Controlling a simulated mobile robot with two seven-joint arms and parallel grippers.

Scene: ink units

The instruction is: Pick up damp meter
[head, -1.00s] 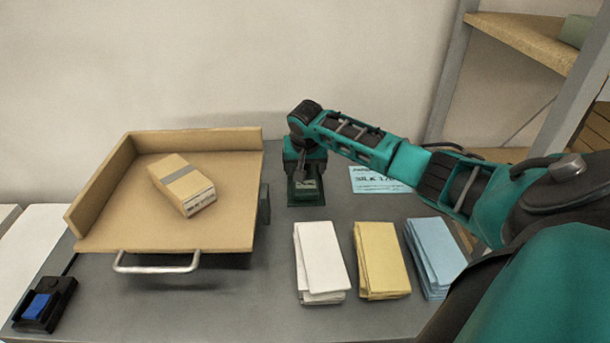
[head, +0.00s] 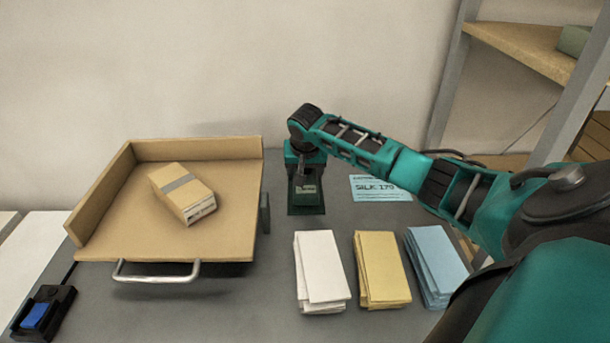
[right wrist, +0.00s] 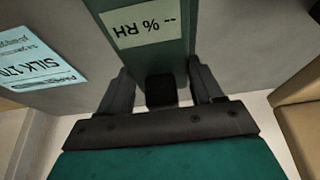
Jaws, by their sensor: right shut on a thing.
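The damp meter (head: 306,201) is a dark green device on the grey table, right of the wooden tray. Its pale display reads "-- % RH" in the right wrist view (right wrist: 143,24). My right gripper (head: 304,177) points down at the meter from above. In the right wrist view my right gripper (right wrist: 161,86) has one finger on each side of the meter's narrow end and is shut on it. The meter appears to rest on the table; I cannot tell if it is lifted. My left gripper is not in view.
The wooden tray (head: 110,240) with a metal handle holds a wrapped carton (head: 184,190). White (head: 320,268), yellow (head: 381,270) and blue (head: 434,262) paper stacks lie in front. A blue card (head: 375,188) lies right of the meter. A blue-button device (head: 38,314) sits front left.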

